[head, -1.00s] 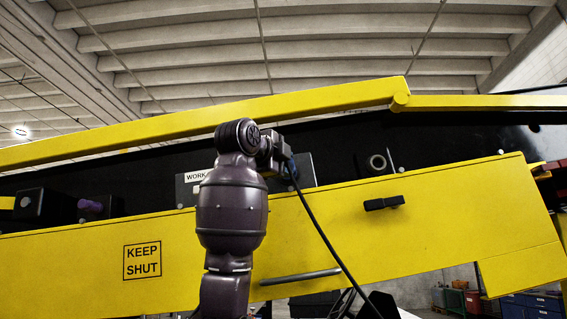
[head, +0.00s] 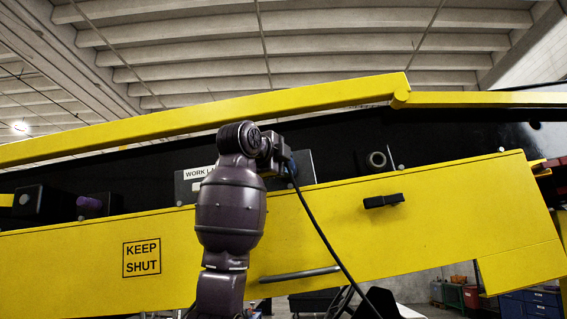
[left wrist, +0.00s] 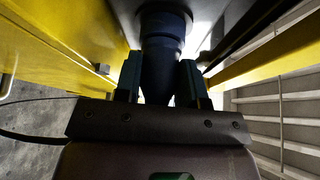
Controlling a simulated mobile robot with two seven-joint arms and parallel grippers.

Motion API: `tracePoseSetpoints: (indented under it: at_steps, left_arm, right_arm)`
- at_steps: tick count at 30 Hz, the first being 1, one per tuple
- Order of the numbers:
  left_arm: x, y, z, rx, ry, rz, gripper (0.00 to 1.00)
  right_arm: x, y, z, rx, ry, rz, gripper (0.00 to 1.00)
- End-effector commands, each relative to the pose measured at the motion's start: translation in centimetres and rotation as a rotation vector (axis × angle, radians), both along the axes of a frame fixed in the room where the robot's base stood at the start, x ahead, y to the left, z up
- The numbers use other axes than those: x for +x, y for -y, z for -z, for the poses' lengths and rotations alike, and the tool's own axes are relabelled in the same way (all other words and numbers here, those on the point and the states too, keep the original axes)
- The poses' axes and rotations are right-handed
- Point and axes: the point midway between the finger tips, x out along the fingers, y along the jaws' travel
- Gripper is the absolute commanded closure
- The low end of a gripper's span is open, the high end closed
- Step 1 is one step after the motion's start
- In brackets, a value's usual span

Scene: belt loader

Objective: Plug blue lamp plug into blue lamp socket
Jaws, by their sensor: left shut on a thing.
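My left gripper (head: 281,158) is up against the dark panel labelled "WORK L…" (head: 195,188), the rest of the label being hidden by my arm. In the left wrist view its two fingers (left wrist: 160,85) are shut on a dark blue plug (left wrist: 161,68). A black cable hangs down from the gripper in the head view. The plug's far end meets a dark round collar (left wrist: 165,20), likely the blue lamp socket; how deep it sits I cannot tell. In the head view my arm hides the socket. My right gripper is in neither view.
A yellow cover (head: 420,230) with a black latch (head: 383,200) lies below the panel, and a yellow rail (head: 300,103) runs above.

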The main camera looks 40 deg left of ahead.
Motion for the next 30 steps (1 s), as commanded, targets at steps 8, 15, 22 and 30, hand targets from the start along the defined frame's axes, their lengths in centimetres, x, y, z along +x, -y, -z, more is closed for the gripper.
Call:
tracePoseSetpoints:
  at_steps: [8, 15, 22, 30]
  left_arm:
    - [0.2, -0.2, 0.0, 0.0, 0.0, 0.0, 1.0]
    - [0.2, -0.2, 0.0, 0.0, 0.0, 0.0, 0.37]
    - [0.2, -0.2, 0.0, 0.0, -0.001, 0.0, 0.33]
    - [-0.8, 0.0, 0.0, 0.001, 0.003, -0.002, 0.33]
  right_arm:
    - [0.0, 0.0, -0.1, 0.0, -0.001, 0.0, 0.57]
    - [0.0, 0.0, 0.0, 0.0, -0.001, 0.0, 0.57]
    - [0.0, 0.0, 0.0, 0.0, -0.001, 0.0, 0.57]
    - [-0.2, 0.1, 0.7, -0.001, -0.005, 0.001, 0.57]
